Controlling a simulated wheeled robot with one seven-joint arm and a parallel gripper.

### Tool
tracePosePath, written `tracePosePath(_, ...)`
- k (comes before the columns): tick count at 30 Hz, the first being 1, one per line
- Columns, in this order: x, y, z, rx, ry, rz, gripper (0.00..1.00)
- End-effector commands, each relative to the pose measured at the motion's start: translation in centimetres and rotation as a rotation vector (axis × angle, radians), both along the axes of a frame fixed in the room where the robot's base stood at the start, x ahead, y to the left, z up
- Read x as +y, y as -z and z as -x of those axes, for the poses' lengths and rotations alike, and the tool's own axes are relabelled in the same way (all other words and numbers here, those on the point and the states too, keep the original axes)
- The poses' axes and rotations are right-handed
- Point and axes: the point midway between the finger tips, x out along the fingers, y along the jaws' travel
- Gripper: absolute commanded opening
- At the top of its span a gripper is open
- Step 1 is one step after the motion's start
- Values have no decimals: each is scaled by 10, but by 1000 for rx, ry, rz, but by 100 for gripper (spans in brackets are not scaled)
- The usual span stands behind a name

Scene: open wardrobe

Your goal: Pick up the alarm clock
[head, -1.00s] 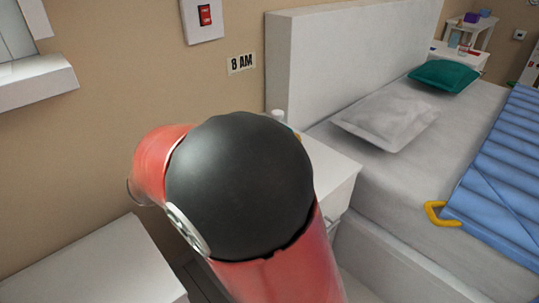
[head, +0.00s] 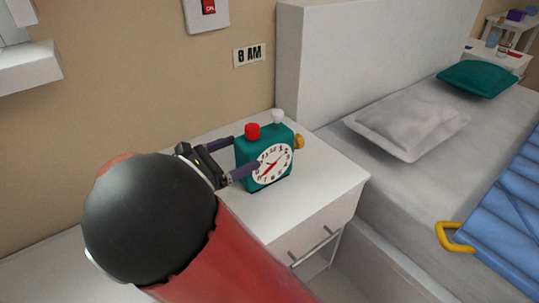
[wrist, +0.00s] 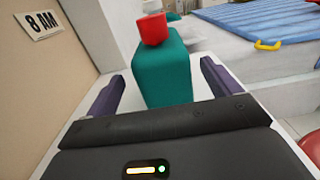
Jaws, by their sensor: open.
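The alarm clock (head: 266,157) is a teal box with a white dial, a red button on top and a yellow knob on its right side. It stands upright on the white nightstand (head: 325,192). My gripper (head: 228,158) is open at the clock's left side, with one finger behind it and one in front of its dial. In the wrist view the clock (wrist: 163,75) stands between the two purple fingers of my gripper (wrist: 158,85), with a gap visible on each side. The near finger hides a little of the dial.
A bed with a grey pillow (head: 412,122), a teal pillow (head: 478,79) and a blue blanket (head: 505,220) stands to the right. The wall with an "8 AM" sign (head: 249,55) is behind. A small white-topped object (head: 277,117) shows behind the clock.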

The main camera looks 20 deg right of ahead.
Motion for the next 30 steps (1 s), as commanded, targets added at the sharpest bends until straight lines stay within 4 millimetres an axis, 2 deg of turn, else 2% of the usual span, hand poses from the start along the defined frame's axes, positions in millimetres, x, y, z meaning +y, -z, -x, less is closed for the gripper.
tracePosePath(12, -55, 2, -14, 1, 4, -2, 89)
tracePosePath(16, -62, 2, -17, 1, 2, -2, 89)
tracePosePath(22, -63, 2, -17, 0, 2, -2, 89)
tracePosePath(30, -62, 2, -17, 0, 2, -2, 54)
